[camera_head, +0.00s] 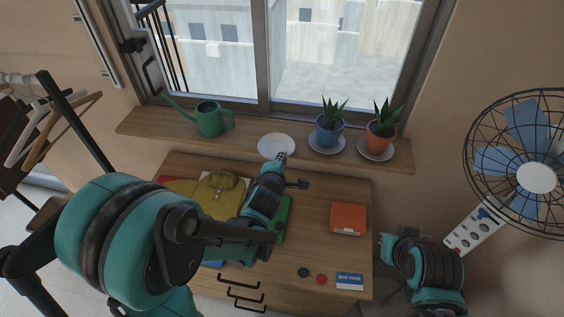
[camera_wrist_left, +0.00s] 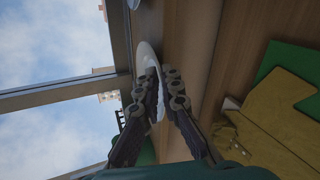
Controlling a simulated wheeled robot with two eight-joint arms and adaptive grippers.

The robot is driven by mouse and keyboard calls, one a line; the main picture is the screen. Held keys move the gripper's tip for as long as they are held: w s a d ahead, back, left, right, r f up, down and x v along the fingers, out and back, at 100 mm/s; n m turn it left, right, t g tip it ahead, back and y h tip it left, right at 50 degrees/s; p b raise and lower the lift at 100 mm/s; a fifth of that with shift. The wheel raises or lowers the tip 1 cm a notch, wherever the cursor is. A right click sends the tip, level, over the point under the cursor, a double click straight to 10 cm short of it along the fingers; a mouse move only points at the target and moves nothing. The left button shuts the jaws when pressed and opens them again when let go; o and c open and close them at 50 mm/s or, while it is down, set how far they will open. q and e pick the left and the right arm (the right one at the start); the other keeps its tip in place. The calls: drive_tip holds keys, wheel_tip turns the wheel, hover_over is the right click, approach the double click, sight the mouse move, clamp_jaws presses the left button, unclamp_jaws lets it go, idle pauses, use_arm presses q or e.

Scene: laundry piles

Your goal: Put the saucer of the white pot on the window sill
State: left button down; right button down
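The white saucer (camera_head: 276,143) shows over the front part of the wooden window sill (camera_head: 165,124). It looks nearly level in the head view. I cannot tell whether it rests on the sill. My left gripper (camera_head: 284,157) is at its front rim. In the left wrist view the fingers (camera_wrist_left: 161,76) are drawn close together on either side of the rim of the saucer (camera_wrist_left: 148,52), seen nearly edge-on, and look shut on it. My right gripper is not clearly visible; my right arm is at the lower right. No white pot shows.
A green watering can (camera_head: 210,120) stands left on the sill. A blue pot (camera_head: 328,132) and a terracotta pot (camera_head: 380,137), each on a saucer, stand right. Below, the desk (camera_head: 318,190) holds yellow cloth (camera_head: 222,203) and an orange box (camera_head: 347,219). A fan (camera_head: 537,177) stands right.

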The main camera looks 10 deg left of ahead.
use_arm(q)
drive_tip(key=shift+s+r, duration=0.1)
drive_tip(key=c, duration=1.7)
unclamp_jaws()
